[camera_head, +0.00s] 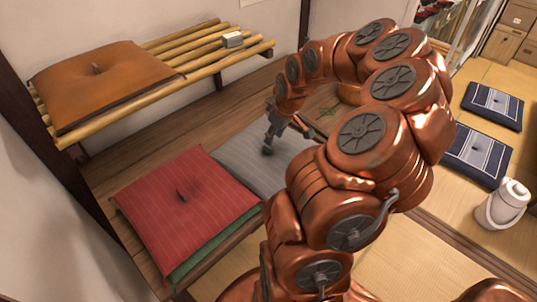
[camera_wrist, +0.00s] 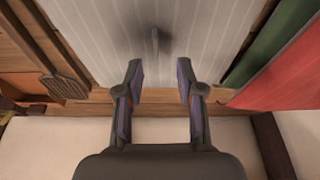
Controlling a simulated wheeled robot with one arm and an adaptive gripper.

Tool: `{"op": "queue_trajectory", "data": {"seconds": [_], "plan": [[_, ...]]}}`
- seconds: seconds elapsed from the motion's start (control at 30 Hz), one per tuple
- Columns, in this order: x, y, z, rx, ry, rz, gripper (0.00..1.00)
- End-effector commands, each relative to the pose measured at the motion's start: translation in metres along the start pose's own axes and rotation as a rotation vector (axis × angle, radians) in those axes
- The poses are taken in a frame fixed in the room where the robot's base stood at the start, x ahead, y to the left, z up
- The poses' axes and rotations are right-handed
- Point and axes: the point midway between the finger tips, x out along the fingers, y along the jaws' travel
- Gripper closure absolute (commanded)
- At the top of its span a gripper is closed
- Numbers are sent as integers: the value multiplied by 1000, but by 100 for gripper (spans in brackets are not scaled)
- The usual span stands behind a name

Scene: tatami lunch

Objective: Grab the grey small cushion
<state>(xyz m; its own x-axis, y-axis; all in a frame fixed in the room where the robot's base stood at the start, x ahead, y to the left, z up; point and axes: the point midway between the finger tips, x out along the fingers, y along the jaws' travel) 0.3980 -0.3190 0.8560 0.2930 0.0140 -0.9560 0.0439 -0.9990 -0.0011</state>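The grey small cushion (camera_head: 236,158) lies flat on the wooden bench beside the red cushion, with faint pale stripes. My arm hides part of it in the head view. In the wrist view the grey cushion (camera_wrist: 100,35) fills the upper middle, with a small upright tuft (camera_wrist: 155,40) at its centre. My gripper (camera_wrist: 160,78) is open and empty, with its two fingers apart over the cushion's near edge, and the tuft shows beyond and between the tips. In the head view my gripper (camera_head: 272,132) hangs above the cushion; its height over it is hard to tell.
The red cushion (camera_head: 185,205) lies on a green one (camera_head: 205,255) close by. Dark blue cushions (camera_head: 492,105) and a white pot (camera_head: 503,205) stand on the tatami at right.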

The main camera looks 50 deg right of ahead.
Motion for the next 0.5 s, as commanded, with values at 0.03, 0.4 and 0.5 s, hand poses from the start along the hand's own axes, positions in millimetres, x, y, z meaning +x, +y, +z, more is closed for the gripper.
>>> {"op": "queue_trajectory", "data": {"seconds": [0.03, 0.4, 0.5], "plan": [[3, 4, 2, 4, 2, 2, 62], [27, 5, 2, 4, 0, 2, 62], [30, 5, 1, 5, 3, 3, 62]]}}
